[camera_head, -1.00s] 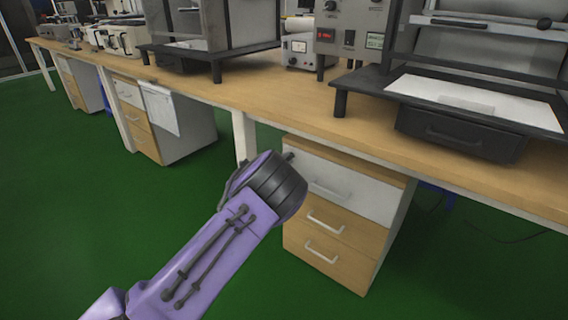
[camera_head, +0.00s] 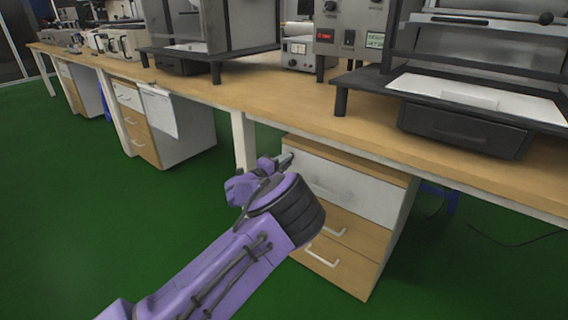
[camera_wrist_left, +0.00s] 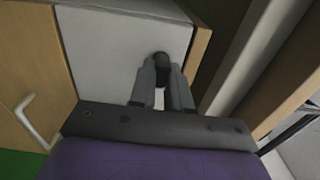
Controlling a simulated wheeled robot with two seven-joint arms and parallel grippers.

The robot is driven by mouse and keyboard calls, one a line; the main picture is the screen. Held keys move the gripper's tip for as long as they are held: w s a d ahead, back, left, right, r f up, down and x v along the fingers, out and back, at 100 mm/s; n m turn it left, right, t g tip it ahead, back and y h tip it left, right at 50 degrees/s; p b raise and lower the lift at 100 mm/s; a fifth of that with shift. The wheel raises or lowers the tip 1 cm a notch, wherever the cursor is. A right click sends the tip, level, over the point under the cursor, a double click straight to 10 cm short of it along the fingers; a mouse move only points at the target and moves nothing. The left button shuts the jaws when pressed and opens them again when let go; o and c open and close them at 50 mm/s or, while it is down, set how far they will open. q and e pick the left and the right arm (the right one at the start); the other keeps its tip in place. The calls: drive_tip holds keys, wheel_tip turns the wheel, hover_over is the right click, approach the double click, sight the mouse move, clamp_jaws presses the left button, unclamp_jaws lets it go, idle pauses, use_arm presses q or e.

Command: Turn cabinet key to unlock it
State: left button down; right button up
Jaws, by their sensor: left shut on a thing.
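The cabinet (camera_head: 343,190) under the bench has a white top drawer and wooden lower drawers with pale handles. My left gripper (camera_head: 287,159) reaches the upper left corner of the white drawer front. In the left wrist view the white drawer front (camera_wrist_left: 115,45) faces the camera, and my left gripper (camera_wrist_left: 161,75) is shut on a small dark piece, the key (camera_wrist_left: 161,62), at that front. The key's shape and the lock are mostly hidden by the fingers. My right gripper is in neither view.
The wooden bench top (camera_head: 300,102) overhangs the cabinet, and a white bench leg (camera_head: 243,142) stands just left of it. Black-framed machines stand on the bench. A second drawer cabinet (camera_head: 185,135) is farther left. Green floor is clear in front.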

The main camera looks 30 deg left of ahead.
use_arm(q)
drive_tip(key=shift+w+r, duration=0.1)
drive_tip(key=shift+r, duration=0.2)
drive_tip(key=c, duration=1.3)
unclamp_jaws()
drive_tip(key=shift+o, duration=1.1)
drive_tip(key=s+p, duration=0.2)
drive_tip(key=s, duration=0.8)
drive_tip(key=shift+s+a+f, duration=0.2)
drive_tip(key=shift+a+f, duration=0.05)
drive_tip(key=shift+a, duration=0.2)
